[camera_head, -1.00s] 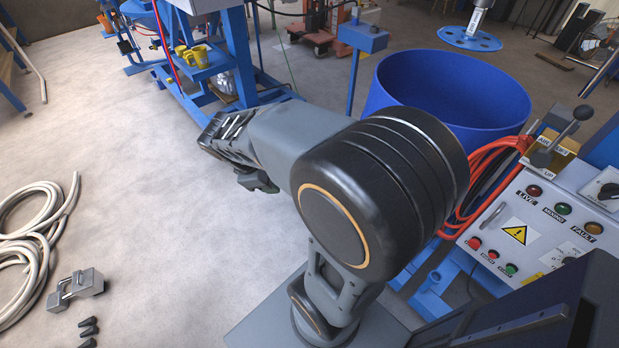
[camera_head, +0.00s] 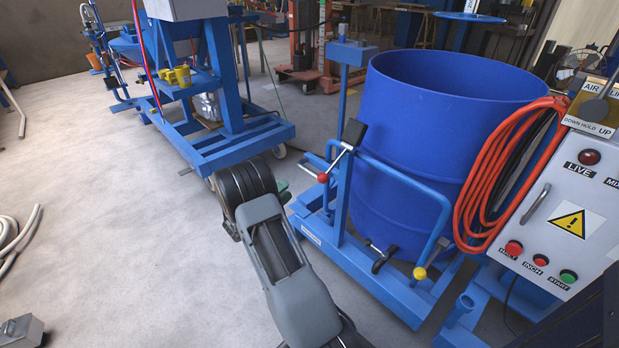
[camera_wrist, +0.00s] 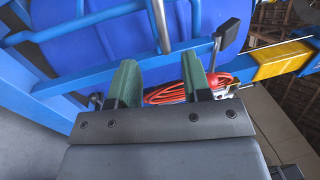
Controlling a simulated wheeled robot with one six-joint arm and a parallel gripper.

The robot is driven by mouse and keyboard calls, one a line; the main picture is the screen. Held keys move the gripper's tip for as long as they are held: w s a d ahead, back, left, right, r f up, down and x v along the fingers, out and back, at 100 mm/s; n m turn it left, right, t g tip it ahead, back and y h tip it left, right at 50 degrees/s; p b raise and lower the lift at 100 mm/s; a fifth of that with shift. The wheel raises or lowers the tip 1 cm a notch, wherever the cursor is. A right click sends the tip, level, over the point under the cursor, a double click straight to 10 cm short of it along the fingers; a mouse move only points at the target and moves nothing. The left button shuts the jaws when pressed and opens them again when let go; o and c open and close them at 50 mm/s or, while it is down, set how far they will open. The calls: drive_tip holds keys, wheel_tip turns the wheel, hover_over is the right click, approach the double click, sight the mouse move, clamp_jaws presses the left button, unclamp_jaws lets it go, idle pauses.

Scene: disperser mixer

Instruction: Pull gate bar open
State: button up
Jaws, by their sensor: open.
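The blue tubular gate bar (camera_head: 400,178) runs across the front of the blue drum (camera_head: 440,100), from a post on the left to a bend on the right. A black-ended lever with a red knob (camera_head: 323,178) sits at its left end. A yellow knob (camera_head: 419,273) sits low at its right. My gripper (camera_head: 283,190) is left of the post, apart from the bar, and mostly hidden by my wrist. In the wrist view, its green fingers (camera_wrist: 160,80) are open with nothing between them. Blue bars and the drum (camera_wrist: 110,45) lie beyond the fingertips.
Orange hose (camera_head: 500,165) hangs right of the drum, beside the control panel (camera_head: 565,205). Another blue machine (camera_head: 215,90) stands at the back left. The drum's blue base frame (camera_head: 385,290) spreads over the floor. Open floor lies on the left.

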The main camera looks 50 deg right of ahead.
sight(310, 171)
drive_tip(key=b+x, duration=0.3)
drive_tip(key=x, duration=0.9)
drive_tip(key=shift+c, duration=0.2)
clamp_jaws()
